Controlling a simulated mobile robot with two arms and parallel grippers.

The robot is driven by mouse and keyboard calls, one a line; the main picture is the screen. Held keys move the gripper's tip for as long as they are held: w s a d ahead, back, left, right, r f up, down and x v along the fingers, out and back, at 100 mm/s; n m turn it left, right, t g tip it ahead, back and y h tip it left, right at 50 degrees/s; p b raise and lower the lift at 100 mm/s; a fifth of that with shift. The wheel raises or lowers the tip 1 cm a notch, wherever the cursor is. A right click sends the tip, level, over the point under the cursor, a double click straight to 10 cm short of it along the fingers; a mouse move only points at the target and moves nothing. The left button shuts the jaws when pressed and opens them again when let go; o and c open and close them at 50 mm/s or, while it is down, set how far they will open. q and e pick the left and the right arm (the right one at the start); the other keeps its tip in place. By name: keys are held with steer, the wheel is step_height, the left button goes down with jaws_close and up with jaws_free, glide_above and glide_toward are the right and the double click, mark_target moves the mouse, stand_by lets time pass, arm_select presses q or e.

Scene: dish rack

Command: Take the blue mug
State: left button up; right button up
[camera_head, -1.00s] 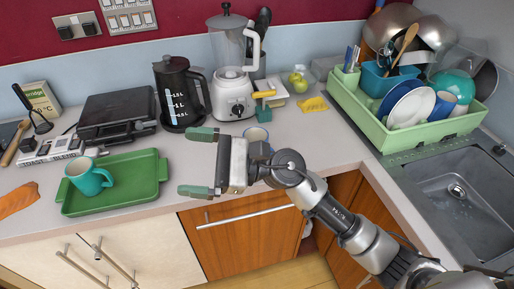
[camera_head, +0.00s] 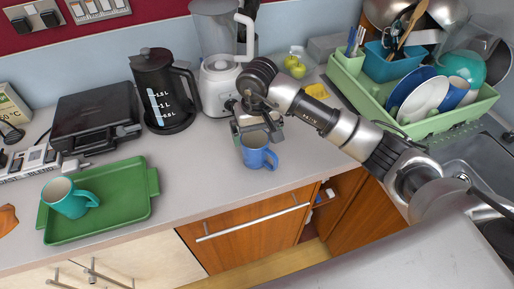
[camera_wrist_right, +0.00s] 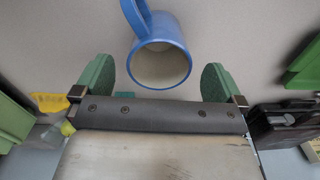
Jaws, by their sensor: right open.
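The blue mug (camera_head: 257,154) stands upright on the grey counter near its front edge, its handle towards the right in the head view. In the right wrist view the mug (camera_wrist_right: 165,28) shows its open, pale inside, with the handle at the top. My right gripper (camera_head: 258,128) is over the counter just behind the mug, partly hidden by its own wrist. In the wrist view its two green fingers (camera_wrist_right: 158,84) are apart on either side of the mug's rim, touching nothing visible. My left gripper is not in view.
A teal mug (camera_head: 69,198) sits on a green tray (camera_head: 118,215) at the left. A black kettle (camera_head: 163,92) and a blender (camera_head: 219,80) stand behind. A green dish rack (camera_head: 440,122) with plates stands right, beside the sink. Counter left of the blue mug is clear.

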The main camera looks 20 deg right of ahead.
mark_target(256, 147)
steer(key=f+p, duration=0.1)
steer(key=f, duration=0.2)
steer(key=f+p, duration=0.2)
steer(key=f, duration=0.1)
steer(key=shift+w+a, duration=0.1)
steer(key=shift+w, duration=0.1)
steer(key=shift+w+f, duration=0.1)
steer(key=shift+f, duration=0.15)
steer(key=shift+c, duration=0.6)
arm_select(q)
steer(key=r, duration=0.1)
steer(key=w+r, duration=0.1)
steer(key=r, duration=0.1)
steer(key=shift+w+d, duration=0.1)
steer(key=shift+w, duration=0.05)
arm_select(e)
steer(key=c, duration=0.9)
